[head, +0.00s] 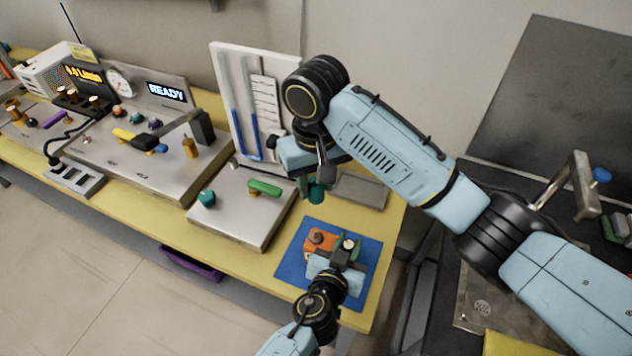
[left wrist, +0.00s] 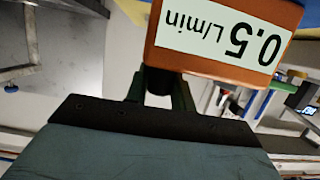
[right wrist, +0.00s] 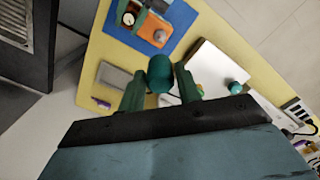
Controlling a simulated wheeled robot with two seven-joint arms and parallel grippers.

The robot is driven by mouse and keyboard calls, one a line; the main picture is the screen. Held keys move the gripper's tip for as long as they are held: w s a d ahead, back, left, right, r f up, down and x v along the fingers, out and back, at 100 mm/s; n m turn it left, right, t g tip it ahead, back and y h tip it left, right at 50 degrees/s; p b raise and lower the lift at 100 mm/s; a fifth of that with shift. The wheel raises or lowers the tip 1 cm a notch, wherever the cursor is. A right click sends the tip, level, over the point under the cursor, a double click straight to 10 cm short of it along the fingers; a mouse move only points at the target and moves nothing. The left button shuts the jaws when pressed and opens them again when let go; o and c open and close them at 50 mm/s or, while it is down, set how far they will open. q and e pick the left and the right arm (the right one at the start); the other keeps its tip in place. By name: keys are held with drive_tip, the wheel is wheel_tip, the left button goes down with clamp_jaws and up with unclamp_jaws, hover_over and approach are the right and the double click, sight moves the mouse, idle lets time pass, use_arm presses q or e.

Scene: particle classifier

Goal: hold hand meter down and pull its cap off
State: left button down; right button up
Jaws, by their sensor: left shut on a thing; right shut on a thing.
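The orange hand meter (head: 320,240) lies over the blue mat (head: 290,268) at the table's front right. My left gripper (head: 344,252) is shut on it from the near side. In the left wrist view the meter (left wrist: 222,62) carries a label reading 0.5 L/min, and the fingers close on a dark neck. My right gripper (head: 309,186) is shut on a teal cap (head: 317,191), held above the table and apart from the meter. The cap (right wrist: 161,73) sits between the fingertips in the right wrist view. The meter's round pale end (right wrist: 129,18) shows uncovered there.
A metal plate (head: 230,215) with a teal knob (head: 207,198) and a green handle (head: 264,187) stands left of the mat. A grey pad (head: 360,190) lies behind it. A white tube board (head: 232,85) stands at the back.

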drive_tip(key=shift+r, duration=0.15)
drive_tip(key=shift+r, duration=1.4)
use_arm(q)
drive_tip(key=c, duration=1.1)
unclamp_jaws()
drive_tip(key=shift+s, duration=0.1)
drive_tip(key=v, duration=1.1)
drive_tip(key=shift+s, duration=0.35)
